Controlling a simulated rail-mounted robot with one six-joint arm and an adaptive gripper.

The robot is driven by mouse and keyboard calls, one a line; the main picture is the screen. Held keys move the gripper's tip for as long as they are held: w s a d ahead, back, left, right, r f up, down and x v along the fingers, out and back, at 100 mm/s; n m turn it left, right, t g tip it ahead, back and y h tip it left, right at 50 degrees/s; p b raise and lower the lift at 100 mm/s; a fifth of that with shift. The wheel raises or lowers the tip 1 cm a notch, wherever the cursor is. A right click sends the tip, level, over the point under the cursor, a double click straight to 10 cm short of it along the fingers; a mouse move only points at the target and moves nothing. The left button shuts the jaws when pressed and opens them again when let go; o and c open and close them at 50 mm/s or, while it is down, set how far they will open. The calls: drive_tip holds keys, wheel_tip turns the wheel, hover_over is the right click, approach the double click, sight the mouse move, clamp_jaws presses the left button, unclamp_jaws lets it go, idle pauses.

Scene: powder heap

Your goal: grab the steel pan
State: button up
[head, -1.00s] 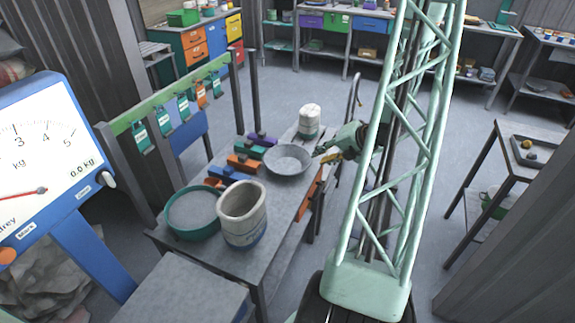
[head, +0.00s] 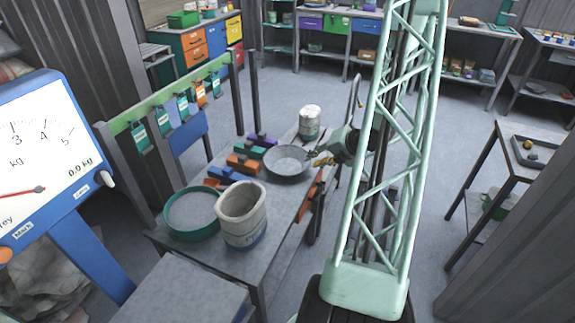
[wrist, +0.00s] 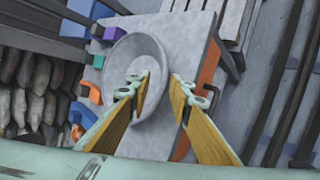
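The steel pan (head: 285,163), a shallow round grey dish, sits on the grey workbench near its right edge. In the wrist view the pan (wrist: 126,54) fills the middle left. My gripper (head: 322,158) is at the pan's right side. In the wrist view my gripper (wrist: 160,80) is open, with clear space between its yellow fingers. One finger shows over the pan's inside and the other beyond its rim, so the rim lies between them in the picture. Whether either finger touches the pan cannot be told.
A white tub (head: 310,120) stands just behind the pan. Coloured blocks (head: 243,163) line its left side. A large beige bucket (head: 243,225) and a teal-rimmed sieve (head: 192,236) stand nearer. A blue dial scale (head: 50,200) reads 0.0 kg.

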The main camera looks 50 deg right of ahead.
sight(309, 162)
drive_tip(key=shift+b+x, duration=0.45)
drive_tip(key=shift+x, duration=1.8)
clamp_jaws()
